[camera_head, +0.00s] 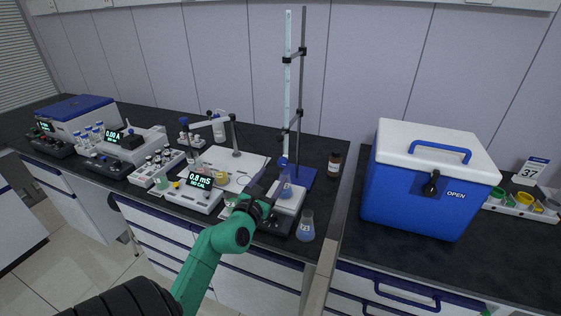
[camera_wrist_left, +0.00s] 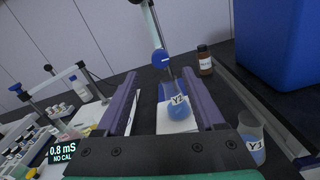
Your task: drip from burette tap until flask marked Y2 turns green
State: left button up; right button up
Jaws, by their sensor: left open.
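The burette (camera_head: 287,75) is clamped upright on a stand. Its blue tap (camera_head: 282,161) shows at the lower end, and also in the left wrist view (camera_wrist_left: 160,58). The flask marked Y2 (camera_wrist_left: 179,107) holds blue liquid and stands on a white plate below the tap; in the head view it is the flask (camera_head: 285,188) by the stand's blue base. My left gripper (camera_head: 264,193) is close in front of this flask. In the left wrist view its purple fingers are wide apart, with tap and flask seen between them, nothing held. My right gripper is out of view.
Another flask (camera_head: 306,227), marked Y1 in the wrist view (camera_wrist_left: 252,138), stands near the bench's front edge with blue liquid. A brown bottle (camera_head: 334,163) stands behind right. A meter reading 0.8 mS (camera_head: 201,180) is left; a blue cooler (camera_head: 425,185) is right.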

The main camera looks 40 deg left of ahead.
aim_at(282, 164)
pick_arm(q)
jog(key=x, duration=0.7)
jog(key=shift+w+a+p, duration=0.1)
jog(key=shift+w+p, duration=0.2)
grip_shut()
jog(key=m+p, duration=0.1)
jog(key=m, duration=0.2)
jog(key=shift+m+p, duration=0.4)
jog(key=shift+m, duration=1.5)
jog(key=shift+f, duration=0.1)
